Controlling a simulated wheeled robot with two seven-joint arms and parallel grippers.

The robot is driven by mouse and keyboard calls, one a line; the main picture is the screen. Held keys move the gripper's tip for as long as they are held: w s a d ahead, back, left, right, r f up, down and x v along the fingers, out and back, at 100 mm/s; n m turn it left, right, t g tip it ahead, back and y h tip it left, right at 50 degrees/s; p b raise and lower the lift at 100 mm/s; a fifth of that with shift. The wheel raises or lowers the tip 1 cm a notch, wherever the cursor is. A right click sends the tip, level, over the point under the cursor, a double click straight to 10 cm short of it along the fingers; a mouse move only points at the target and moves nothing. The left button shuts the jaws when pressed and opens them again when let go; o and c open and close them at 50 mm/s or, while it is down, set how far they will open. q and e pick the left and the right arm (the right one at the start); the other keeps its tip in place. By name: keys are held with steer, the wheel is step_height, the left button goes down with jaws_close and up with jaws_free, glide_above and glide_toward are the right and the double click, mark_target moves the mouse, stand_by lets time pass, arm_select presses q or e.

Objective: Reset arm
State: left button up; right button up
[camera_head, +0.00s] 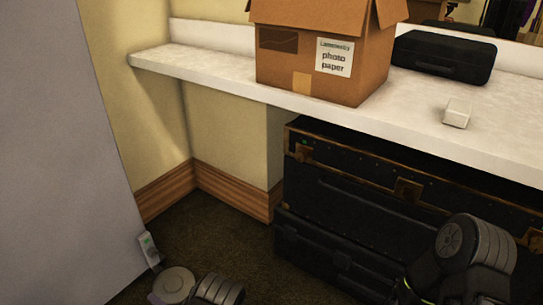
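Neither of my grippers shows in the head view. A rounded grey link of my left arm (195,288) is at the bottom edge, left of centre. A dark, ribbed joint of my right arm (470,255) is at the lower right, in front of the trunks. Whether the grippers are open or shut is hidden.
A white counter (215,68) carries an open cardboard box (310,85), a black case (445,57) and a small white block (457,112). Black trunks (345,195) are stacked beneath it. A grey panel (60,150) stands at left. Some dark carpet (228,232) is clear.

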arm_select(q)
steer(key=s+d+f+n+g+h, duration=0.2)
steer(key=d+f+h, duration=0.1)
steer(key=d+h, duration=0.25)
steer(key=s+d+f+n+g+h, duration=0.1)
steer(key=d+f+n+g+h, duration=0.1)
steer(key=d+f+h, duration=0.4)
steer(key=s+d+r+n+g+h+p, duration=0.1)
steer(key=s+d+r+n+g+h, duration=0.15)
steer(key=s+d+r, duration=0.4)
steer(key=s+d+r+n+g+h+p, duration=0.15)
steer(key=s+d+r+h, duration=0.25)
steer(key=s+d, duration=0.5)
steer(key=s+r+p, duration=0.2)
steer(key=r+p, duration=1.6)
steer(key=s+d+r+g+p, duration=0.1)
steer(key=s+r+p, duration=0.2)
steer(key=r+p, duration=1.6)
steer(key=shift+r, duration=0.3)
arm_select(e)
steer(key=s+a+r, duration=0.1)
steer(key=r, duration=1.8)
steer(key=s+a+r+g, duration=0.1)
steer(key=s+r, duration=0.1)
steer(key=r, duration=1.8)
steer(key=shift+s+r+n, duration=0.25)
steer(key=shift+r+n, duration=0.05)
